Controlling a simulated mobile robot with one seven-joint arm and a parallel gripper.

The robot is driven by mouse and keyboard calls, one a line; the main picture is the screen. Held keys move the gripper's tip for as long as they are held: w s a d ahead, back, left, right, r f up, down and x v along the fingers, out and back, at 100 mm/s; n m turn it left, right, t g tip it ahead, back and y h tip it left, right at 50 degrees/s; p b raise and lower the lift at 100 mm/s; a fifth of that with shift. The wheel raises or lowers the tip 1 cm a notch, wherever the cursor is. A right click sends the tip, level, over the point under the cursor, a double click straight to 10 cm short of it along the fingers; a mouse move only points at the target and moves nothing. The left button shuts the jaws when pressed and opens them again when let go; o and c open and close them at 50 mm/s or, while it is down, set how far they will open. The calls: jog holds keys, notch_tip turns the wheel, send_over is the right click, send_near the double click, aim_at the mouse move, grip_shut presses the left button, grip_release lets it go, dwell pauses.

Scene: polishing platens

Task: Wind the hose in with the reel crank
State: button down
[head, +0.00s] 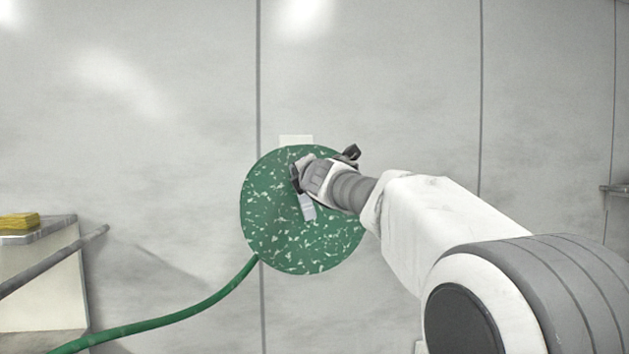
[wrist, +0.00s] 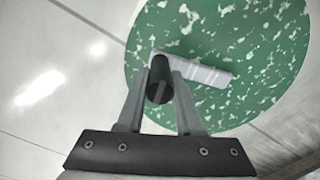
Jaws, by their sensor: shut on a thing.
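The hose reel (head: 290,245) is a round green disc with white flecks on the wall, in the middle of the head view. It fills the upper right of the wrist view (wrist: 275,60). Its pale crank arm (head: 307,207) shows below my gripper, and in the wrist view the crank arm (wrist: 205,75) runs to the right from the knob. My gripper (wrist: 162,88) is shut on the black crank knob (wrist: 158,75). In the head view my gripper (head: 298,178) is in front of the reel's upper part and hides the knob. The green hose (head: 190,310) leaves the reel's lower left and sags to the lower left.
A ledge (head: 40,232) with a yellow block (head: 19,221) on it stands at the left, with a grey bar (head: 55,262) slanting beside it. A small shelf (head: 615,189) is at the far right. The wall around the reel is bare.

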jog(key=shift+s+a+f+n+b, duration=0.2)
jog(key=shift+a+n+b, duration=0.1)
jog(key=shift+a+n, duration=0.35)
jog(key=shift+s+a+f+n+b, duration=0.1)
jog(key=shift+a+f+n+b, duration=0.15)
jog(key=shift+a+n, duration=0.4)
jog(key=c, duration=0.6)
grip_release()
jog(key=shift+d, duration=0.1)
jog(key=s+d, duration=0.1)
jog(key=s, duration=0.4)
jog(key=s+d+b, duration=0.1)
jog(key=s, duration=0.5)
jog(key=s+d+b, duration=0.1)
jog(key=s, duration=0.5)
jog(key=shift+d, duration=0.2)
